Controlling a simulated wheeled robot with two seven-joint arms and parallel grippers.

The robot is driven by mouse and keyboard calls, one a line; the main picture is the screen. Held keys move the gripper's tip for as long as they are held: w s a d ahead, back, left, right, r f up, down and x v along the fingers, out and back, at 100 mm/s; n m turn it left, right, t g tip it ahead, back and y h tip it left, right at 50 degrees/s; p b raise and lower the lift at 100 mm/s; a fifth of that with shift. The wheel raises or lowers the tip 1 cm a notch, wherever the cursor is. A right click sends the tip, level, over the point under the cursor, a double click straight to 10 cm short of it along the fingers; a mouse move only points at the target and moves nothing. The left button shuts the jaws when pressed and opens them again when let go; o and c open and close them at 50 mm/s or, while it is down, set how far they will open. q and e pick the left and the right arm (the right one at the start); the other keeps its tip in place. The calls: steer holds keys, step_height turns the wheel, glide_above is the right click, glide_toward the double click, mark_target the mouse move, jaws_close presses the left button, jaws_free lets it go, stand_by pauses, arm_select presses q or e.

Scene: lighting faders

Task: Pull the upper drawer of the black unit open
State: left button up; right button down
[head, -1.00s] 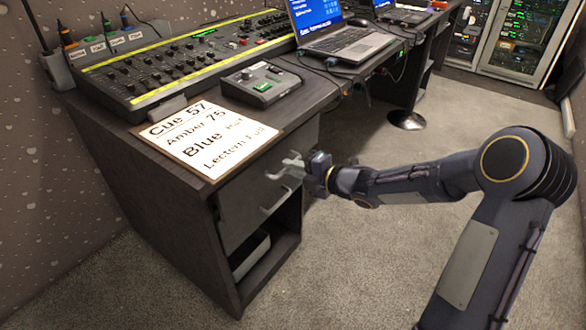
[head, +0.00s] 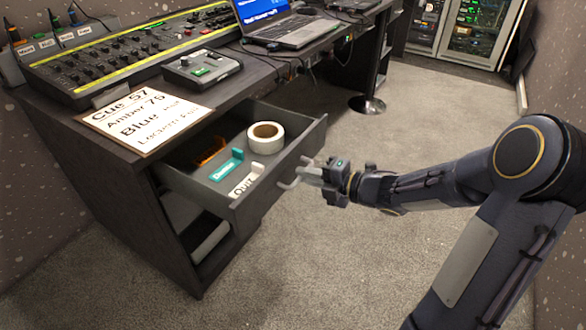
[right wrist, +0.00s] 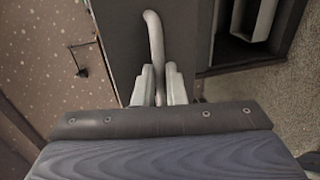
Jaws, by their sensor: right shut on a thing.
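The upper drawer (head: 283,168) of the black unit (head: 180,240) stands well out from the desk front in the head view. Inside it lie a roll of white tape (head: 265,137), a teal labelled block (head: 227,165), a white block marked "Quiz" (head: 246,180) and something orange at the back left. My right gripper (head: 301,174) is at the drawer front, shut on the drawer's handle. In the right wrist view the grey curved handle (right wrist: 153,35) runs down between the two fingers (right wrist: 160,85). My left gripper is not in view.
A cue sheet (head: 147,115) lies on the desktop above the drawer. A lighting console (head: 120,60), a small control box (head: 202,68) and a laptop (head: 280,28) stand behind it. An open compartment lies below the drawer. The carpet (head: 330,260) in front is clear.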

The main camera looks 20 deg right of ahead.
steer(key=shift+f+v, duration=0.2)
steer(key=shift+v, duration=0.8)
steer(key=c, duration=1.5)
jaws_free()
steer(key=p+v, duration=0.2)
steer(key=v, duration=0.5)
steer(key=shift+s+d, duration=0.25)
steer(key=shift+s, duration=0.1)
steer(key=shift+r, duration=0.1)
